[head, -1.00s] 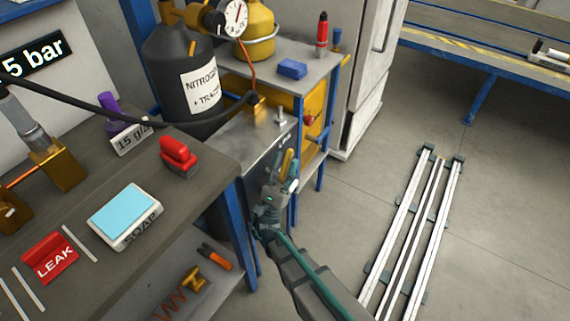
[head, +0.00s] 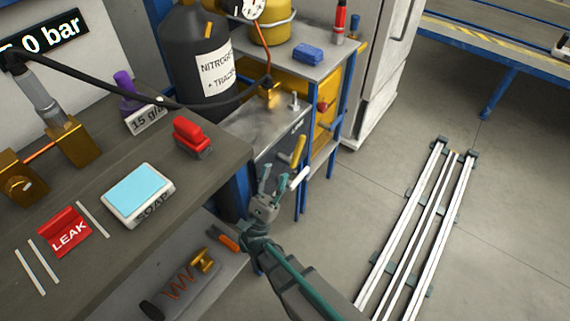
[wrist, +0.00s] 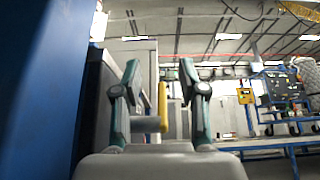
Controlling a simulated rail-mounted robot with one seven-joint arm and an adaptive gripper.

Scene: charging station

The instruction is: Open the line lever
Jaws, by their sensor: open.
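A yellow lever (head: 299,150) stands nearly upright, leaning slightly right, at the front side of the grey metal bench (head: 262,135). My gripper (head: 273,182) is open and empty, just below and left of the lever in the head view. A pale cylindrical piece (head: 299,179) shows beside the fingers; I cannot tell what it belongs to. In the wrist view the yellow lever (wrist: 163,106) stands upright beyond my open gripper (wrist: 160,75), seen between the two fingers. I see no clear contact with the fingers.
The wooden workbench (head: 215,160) at left carries a soap box (head: 139,192), a red leak block (head: 68,233) and a red clip-like object (head: 190,136). A dark nitrogen cylinder (head: 197,50) stands behind. A blue post lies close left in the wrist view. White floor rails (head: 415,225) lie right.

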